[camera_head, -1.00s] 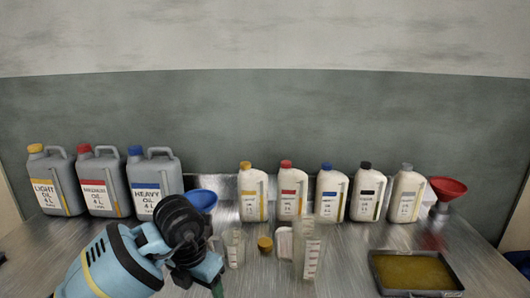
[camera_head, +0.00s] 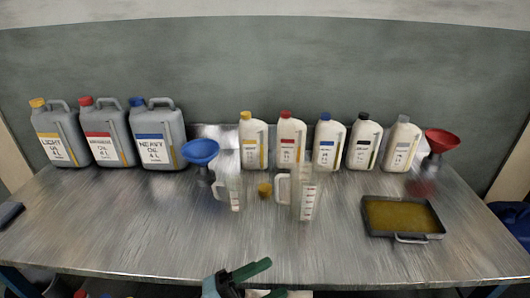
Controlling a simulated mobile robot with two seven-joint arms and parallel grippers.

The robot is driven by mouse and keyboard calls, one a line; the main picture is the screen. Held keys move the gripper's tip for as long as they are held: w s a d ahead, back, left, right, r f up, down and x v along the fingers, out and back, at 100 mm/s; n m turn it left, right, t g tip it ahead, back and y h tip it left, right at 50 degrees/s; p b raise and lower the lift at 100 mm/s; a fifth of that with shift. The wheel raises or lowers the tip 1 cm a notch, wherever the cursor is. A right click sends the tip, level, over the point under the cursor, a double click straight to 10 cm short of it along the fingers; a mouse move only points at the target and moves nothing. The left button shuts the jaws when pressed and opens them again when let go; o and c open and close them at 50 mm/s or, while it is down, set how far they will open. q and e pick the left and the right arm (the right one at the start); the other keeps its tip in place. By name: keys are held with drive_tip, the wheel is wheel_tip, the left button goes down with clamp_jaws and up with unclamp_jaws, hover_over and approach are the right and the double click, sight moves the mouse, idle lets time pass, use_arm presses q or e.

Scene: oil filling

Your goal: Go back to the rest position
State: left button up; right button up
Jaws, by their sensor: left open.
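My left gripper (camera_head: 268,279) shows at the bottom edge of the head view, with its two green fingers spread apart and nothing between them. It is in front of the metal table (camera_head: 150,235), near its front edge, clear of the bottles and jugs. Most of my left arm is out of the picture. My right gripper is not in view.
Grey canisters (camera_head: 108,135), a blue funnel (camera_head: 201,152), small oil bottles (camera_head: 290,143) and a red funnel (camera_head: 441,141) stand along the back. Clear measuring jugs (camera_head: 307,200) and a yellow cap (camera_head: 264,189) are mid-table. An oil tray (camera_head: 403,236) lies right. The front left is free.

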use_arm(q)
drive_tip(key=s+a+f+n+t+y+p, duration=0.15)
drive_tip(key=a+f+n+t+y, duration=0.25)
drive_tip(key=a+f+n+y, duration=0.45)
drive_tip(key=s+a+f+n+t+y, duration=0.35)
drive_tip(key=a+f+n+y, duration=0.2)
drive_tip(key=n, duration=0.55)
drive_tip(key=s+a+f+n+g+y, duration=0.2)
drive_tip(key=s+a+f+n+g, duration=0.1)
drive_tip(key=s+f, duration=0.3)
drive_tip(key=s+a+f+n+g+y, duration=0.2)
drive_tip(key=s+f, duration=0.4)
drive_tip(key=s, duration=0.4)
drive_tip(key=shift+s+a+n+g, duration=0.2)
drive_tip(key=shift+a+n+g, duration=0.35)
drive_tip(key=shift+a+n, duration=0.1)
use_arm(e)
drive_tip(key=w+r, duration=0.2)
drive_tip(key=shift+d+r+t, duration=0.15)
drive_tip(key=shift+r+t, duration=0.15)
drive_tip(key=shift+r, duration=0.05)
use_arm(q)
drive_tip(key=shift+r, duration=0.1)
drive_tip(key=shift+c, duration=0.2)
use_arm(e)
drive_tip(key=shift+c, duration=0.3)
